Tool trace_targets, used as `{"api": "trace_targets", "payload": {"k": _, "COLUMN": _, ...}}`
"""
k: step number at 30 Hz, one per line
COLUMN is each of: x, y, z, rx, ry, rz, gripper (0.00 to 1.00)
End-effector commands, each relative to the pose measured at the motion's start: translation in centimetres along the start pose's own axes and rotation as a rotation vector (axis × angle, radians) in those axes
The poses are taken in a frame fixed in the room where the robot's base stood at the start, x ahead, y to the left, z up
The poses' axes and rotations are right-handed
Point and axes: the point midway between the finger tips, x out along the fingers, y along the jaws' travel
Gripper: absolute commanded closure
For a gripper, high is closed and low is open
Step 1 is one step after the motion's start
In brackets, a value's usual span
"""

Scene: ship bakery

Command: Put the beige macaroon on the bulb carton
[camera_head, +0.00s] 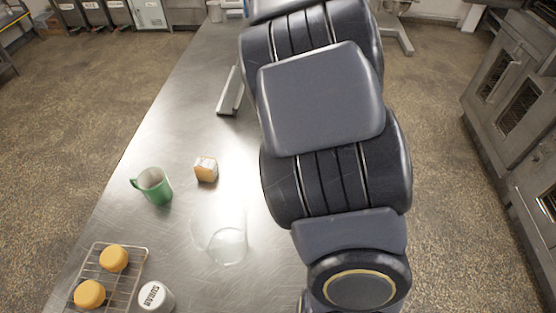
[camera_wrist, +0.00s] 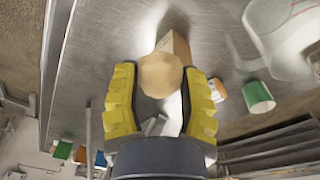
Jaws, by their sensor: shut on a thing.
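My gripper (camera_wrist: 161,88), with yellow ribbed fingers, is shut on the round beige macaroon (camera_wrist: 160,74) in the wrist view. The macaroon is held between the fingertips. A tan box-like carton (camera_wrist: 176,44) shows just past the macaroon and is partly covered by it; it looks like the bulb carton, though no label is readable. I cannot tell whether the macaroon touches it. In the head view my arm hides the gripper, the macaroon and this tan carton.
A small orange-and-white box (camera_head: 206,169), green mug (camera_head: 156,187) and clear glass (camera_head: 228,246) stand on the steel table (camera_head: 185,120). A wire rack (camera_head: 124,283) with two orange round pieces and a white sugar pot (camera_head: 155,297) are at lower left. A metal bracket (camera_head: 230,92) lies farther back.

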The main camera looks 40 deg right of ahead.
Motion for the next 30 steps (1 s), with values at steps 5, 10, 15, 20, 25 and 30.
{"api": "trace_targets", "payload": {"k": 5, "x": -3.1, "y": -4.6, "z": 1.5, "rx": -0.400, "ry": 0.026, "rz": -0.054, "gripper": 0.74}}
{"api": "trace_targets", "payload": {"k": 10, "x": -4.4, "y": -7.0, "z": 2.5, "rx": -0.626, "ry": 0.042, "rz": -0.085, "gripper": 0.74}}
{"api": "trace_targets", "payload": {"k": 15, "x": -4.2, "y": -7.3, "z": 2.1, "rx": -0.694, "ry": 0.044, "rz": -0.095, "gripper": 0.74}}
{"api": "trace_targets", "payload": {"k": 20, "x": -2.6, "y": -6.3, "z": -0.5, "rx": -0.693, "ry": 0.042, "rz": -0.095, "gripper": 0.74}}
{"api": "trace_targets", "payload": {"k": 25, "x": -0.6, "y": -5.2, "z": -3.5, "rx": -0.694, "ry": 0.043, "rz": -0.093, "gripper": 0.74}}
{"api": "trace_targets", "payload": {"k": 30, "x": 1.9, "y": -4.2, "z": -6.2, "rx": -0.690, "ry": 0.043, "rz": -0.095, "gripper": 0.74}}
